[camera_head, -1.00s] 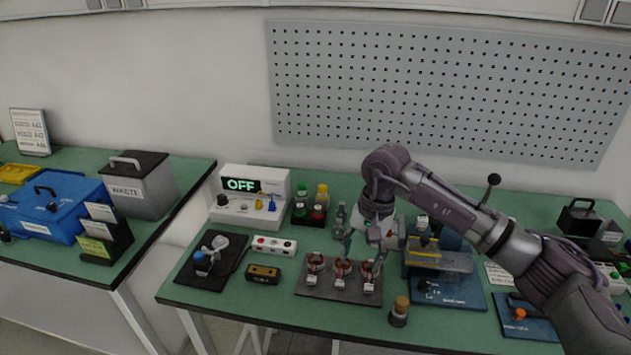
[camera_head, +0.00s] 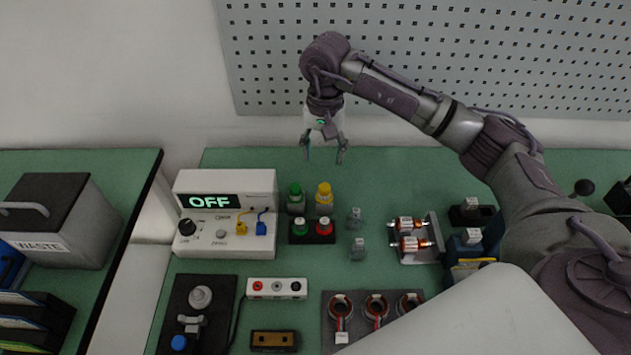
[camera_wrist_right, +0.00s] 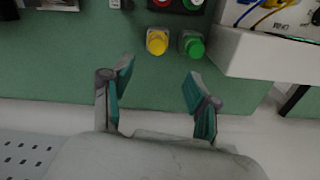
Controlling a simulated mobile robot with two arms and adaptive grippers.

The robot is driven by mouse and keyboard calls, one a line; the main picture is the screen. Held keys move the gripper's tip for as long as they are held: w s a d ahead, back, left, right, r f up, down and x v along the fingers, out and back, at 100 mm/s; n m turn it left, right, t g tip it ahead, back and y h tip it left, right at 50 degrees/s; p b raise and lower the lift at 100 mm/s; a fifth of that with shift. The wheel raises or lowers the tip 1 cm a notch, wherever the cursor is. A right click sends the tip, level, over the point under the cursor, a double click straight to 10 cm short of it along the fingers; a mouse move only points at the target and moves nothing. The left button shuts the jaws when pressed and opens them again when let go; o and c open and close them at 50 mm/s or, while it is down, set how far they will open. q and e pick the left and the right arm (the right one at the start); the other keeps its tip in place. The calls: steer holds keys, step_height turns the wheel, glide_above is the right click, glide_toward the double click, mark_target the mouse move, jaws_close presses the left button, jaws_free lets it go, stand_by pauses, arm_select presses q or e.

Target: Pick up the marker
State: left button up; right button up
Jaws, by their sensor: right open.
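I cannot make out a thing that is clearly a marker. The nearest candidates are capped coloured pieces at the back of the bench: a green-capped one (camera_head: 295,196) and a yellow-capped one (camera_head: 324,196) stand behind a black holder (camera_head: 312,239) with a green and a red top. In the right wrist view the yellow cap (camera_wrist_right: 157,41) and the green cap (camera_wrist_right: 192,44) lie beyond the fingertips. My right gripper (camera_head: 325,158) is open and empty, above the back edge of the bench, apart from them; it also shows in the wrist view (camera_wrist_right: 157,78). My left gripper is out of view.
The power supply (camera_head: 224,214) reading OFF stands left of the caps. Coils on a dark mat (camera_head: 334,349) lie in front. A pegboard (camera_head: 450,60) is behind.

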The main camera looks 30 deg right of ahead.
mark_target(325, 187)
steer(key=f, duration=0.2)
steer(key=f+p, duration=0.1)
steer(key=f, duration=0.4)
steer(key=shift+s+p, duration=0.35)
steer(key=shift+s, duration=0.05)
steer(key=shift+w+f, duration=0.1)
steer(key=shift+f, duration=0.4)
step_height(325, 187, down, 4)
steer(key=shift+w+d+f+p, duration=0.1)
steer(key=shift+d+f+p, duration=0.05)
steer(key=shift+p, duration=1.1)
steer(key=shift+w+f, duration=0.1)
steer(key=shift+f, duration=0.15)
jaws_close()
steer(key=shift+r, duration=0.1)
